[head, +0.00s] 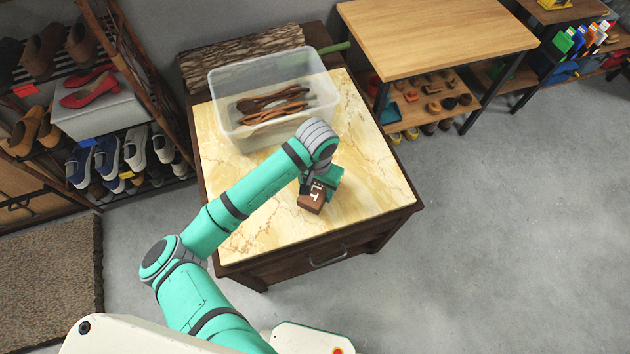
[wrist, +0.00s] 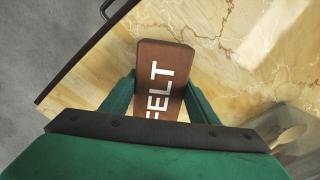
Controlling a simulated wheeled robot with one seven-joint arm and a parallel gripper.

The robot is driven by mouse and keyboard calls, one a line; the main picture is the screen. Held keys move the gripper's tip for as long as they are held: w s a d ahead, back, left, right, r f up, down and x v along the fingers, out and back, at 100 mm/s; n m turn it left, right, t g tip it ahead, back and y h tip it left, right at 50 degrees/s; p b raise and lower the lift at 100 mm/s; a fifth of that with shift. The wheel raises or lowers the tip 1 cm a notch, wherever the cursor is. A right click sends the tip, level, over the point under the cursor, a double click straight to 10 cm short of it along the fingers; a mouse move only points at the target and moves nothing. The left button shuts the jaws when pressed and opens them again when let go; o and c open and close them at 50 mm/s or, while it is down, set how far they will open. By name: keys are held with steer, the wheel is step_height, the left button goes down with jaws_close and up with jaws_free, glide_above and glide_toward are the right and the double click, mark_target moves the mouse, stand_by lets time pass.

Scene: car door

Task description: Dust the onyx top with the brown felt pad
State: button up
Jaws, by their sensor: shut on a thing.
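The onyx top (head: 370,175) is a honey-yellow veined slab on a dark wooden cabinet. It also fills much of the wrist view (wrist: 235,75). The brown felt pad (wrist: 160,75) is a block with white "FELT" lettering, and it shows in the head view (head: 311,198) over the front middle of the top. My gripper (wrist: 158,92) is shut on the pad, one green finger on each side. In the head view my gripper (head: 322,182) is partly hidden by my wrist. I cannot tell whether the pad's underside touches the onyx.
A translucent bin (head: 228,112) with wooden utensils stands on the back of the top. A bark-patterned board (head: 240,46) lies behind it, with a green handle (head: 335,47) at its right. The right and front-left of the top are clear. A shoe rack (head: 120,155) stands left.

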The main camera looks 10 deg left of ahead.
mark_target(316, 188)
steer(key=shift+w+r, duration=0.1)
steer(key=shift+r, duration=0.75)
steer(key=shift+w+r, duration=0.1)
steer(key=shift+r, duration=1.6)
steer(key=shift+s+r, duration=0.1)
steer(key=shift+s, duration=0.15)
